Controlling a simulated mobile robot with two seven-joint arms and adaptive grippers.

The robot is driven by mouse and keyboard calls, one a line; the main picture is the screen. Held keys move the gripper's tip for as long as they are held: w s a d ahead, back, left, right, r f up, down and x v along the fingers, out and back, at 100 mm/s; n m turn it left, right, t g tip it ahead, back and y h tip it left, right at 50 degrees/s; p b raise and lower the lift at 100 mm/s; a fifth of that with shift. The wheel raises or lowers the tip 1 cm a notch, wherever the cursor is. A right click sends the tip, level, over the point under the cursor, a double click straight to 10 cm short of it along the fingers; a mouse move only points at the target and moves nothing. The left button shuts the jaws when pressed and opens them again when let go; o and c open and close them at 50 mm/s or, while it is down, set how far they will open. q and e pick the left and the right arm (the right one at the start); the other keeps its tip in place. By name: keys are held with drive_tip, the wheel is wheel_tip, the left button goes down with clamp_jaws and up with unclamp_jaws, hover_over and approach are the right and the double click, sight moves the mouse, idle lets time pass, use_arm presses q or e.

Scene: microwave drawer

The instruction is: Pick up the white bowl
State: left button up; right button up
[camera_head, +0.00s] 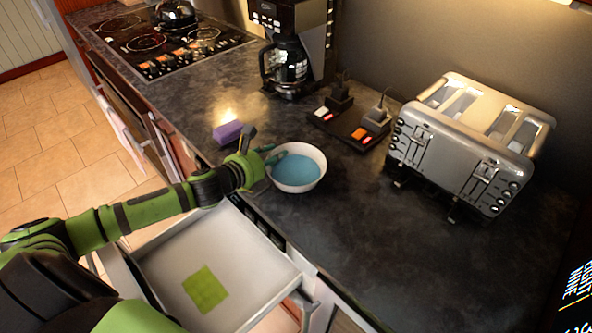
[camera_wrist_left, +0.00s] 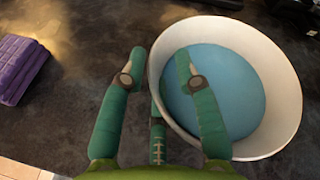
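The white bowl (camera_head: 303,166) with a blue inside stands upright on the dark countertop. In the left wrist view the bowl (camera_wrist_left: 262,60) fills the right side. My left gripper (camera_head: 275,154) is at the bowl's left rim. In the left wrist view the left gripper (camera_wrist_left: 158,72) is open, with one finger outside the bowl on the left and the other over its inside. The bowl's left rim lies between the fingers, with a gap between the left finger and the wall. Whether any finger touches the bowl I cannot tell. My right gripper is not in view.
A purple sponge-like block (camera_head: 228,132) lies left of the bowl. A coffee maker (camera_head: 290,45), a dark socket block (camera_head: 352,124) and a silver toaster (camera_head: 468,142) stand behind and right. An open drawer (camera_head: 258,262) with a green square (camera_head: 205,289) is below my left arm.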

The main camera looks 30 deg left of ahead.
use_arm(q)
clamp_jaws()
drive_tip(key=shift+w+r, duration=0.1)
drive_tip(key=shift+r, duration=0.05)
